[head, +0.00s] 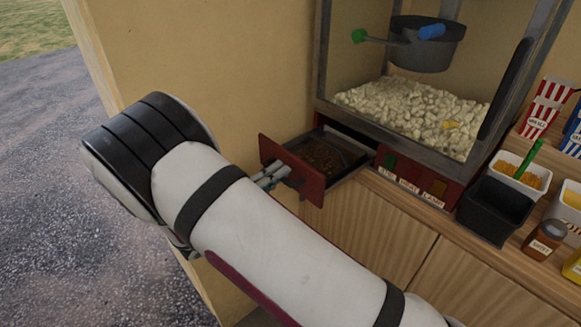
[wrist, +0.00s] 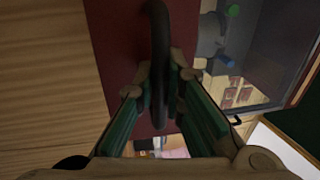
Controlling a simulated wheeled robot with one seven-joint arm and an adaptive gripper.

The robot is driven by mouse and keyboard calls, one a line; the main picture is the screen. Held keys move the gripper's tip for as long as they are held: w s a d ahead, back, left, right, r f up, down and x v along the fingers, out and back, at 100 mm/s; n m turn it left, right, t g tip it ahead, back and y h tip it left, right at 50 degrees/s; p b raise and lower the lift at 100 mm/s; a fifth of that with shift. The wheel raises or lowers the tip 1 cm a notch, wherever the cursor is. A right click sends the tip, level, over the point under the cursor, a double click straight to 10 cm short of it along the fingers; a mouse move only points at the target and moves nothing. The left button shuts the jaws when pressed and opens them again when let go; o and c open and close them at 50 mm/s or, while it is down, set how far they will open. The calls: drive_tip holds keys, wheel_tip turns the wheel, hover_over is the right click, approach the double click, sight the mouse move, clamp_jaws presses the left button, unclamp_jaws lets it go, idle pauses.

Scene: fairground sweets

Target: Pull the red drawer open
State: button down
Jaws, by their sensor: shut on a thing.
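The red drawer (head: 295,168) at the base of the popcorn machine is slid out, with brown kernels in its dark tray. Its red front also shows in the wrist view (wrist: 115,45). My gripper (head: 272,178) is at the drawer's front, partly hidden behind my arm in the head view. In the wrist view my gripper (wrist: 160,90) has its two fingers closed around the dark curved handle (wrist: 159,50) of the drawer.
The popcorn machine (head: 330,100) stands on a wooden counter, with popcorn and a grey kettle (head: 425,48) inside. To the right are a black bin (head: 494,207), a white tub (head: 518,175) and a brown shaker (head: 543,240). Gravel ground lies at left.

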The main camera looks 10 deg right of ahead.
drive_tip(key=shift+s+a, duration=0.3)
drive_tip(key=shift+a, duration=0.1)
drive_tip(key=c, duration=1.9)
unclamp_jaws()
drive_tip(key=v, duration=1.2)
